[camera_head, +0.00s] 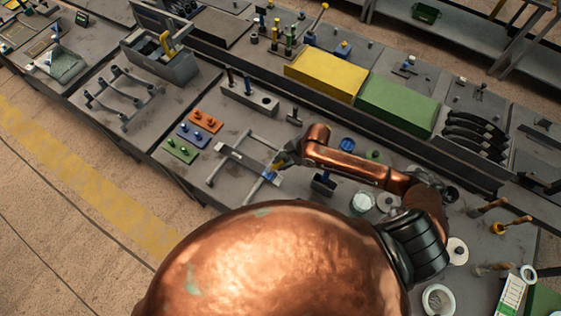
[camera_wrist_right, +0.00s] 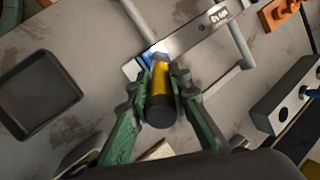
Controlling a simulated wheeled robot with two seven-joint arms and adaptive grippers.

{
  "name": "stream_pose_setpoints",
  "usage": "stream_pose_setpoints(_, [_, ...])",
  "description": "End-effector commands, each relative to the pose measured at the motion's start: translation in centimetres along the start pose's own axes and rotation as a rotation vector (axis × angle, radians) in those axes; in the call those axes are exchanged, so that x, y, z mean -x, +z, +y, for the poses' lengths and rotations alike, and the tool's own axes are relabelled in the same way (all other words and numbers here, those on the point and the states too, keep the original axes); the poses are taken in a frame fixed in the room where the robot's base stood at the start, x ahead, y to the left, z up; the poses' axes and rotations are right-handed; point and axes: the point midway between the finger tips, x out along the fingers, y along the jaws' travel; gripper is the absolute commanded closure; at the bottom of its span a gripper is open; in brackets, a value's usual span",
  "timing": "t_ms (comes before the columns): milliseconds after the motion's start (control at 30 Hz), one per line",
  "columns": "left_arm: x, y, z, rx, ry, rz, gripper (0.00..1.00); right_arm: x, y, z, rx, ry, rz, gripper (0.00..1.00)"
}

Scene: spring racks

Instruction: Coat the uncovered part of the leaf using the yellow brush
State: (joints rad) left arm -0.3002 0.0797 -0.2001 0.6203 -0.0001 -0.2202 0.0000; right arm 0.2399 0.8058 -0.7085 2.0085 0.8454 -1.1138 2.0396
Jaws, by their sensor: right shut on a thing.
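The leaf (camera_head: 243,163) is a flat grey metal bar resting across a rack with two thin rails. It also shows in the wrist view (camera_wrist_right: 198,34), with dark lettering near its upper right part. My right gripper (camera_head: 280,166) is at the lower right end of the leaf in the head view. In the wrist view its green fingers (camera_wrist_right: 160,100) are closed around the yellow brush (camera_wrist_right: 161,80), which has a black butt end. Blue (camera_wrist_right: 152,52) shows at the brush's far end, at the leaf's end; I cannot tell tip from coating. My left gripper is out of view.
Yellow (camera_head: 325,76) and green (camera_head: 398,106) boxes stand farther back.

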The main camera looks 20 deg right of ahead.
Motion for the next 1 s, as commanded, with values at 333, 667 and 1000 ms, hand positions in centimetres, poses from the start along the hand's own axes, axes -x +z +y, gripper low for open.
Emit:
stream_pose_setpoints(333, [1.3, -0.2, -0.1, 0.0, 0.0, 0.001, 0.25, 0.6, -0.5, 1.6, -0.001, 0.004, 0.002, 1.0])
stream_pose_setpoints(667, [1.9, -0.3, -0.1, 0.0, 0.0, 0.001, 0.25, 1.9, -0.1, 1.3, -0.001, 0.004, 0.002, 1.0])
stream_pose_setpoints(1000, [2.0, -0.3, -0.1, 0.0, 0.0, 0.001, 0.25, 4.8, 0.7, 0.6, 0.0, 0.003, 0.002, 1.0])
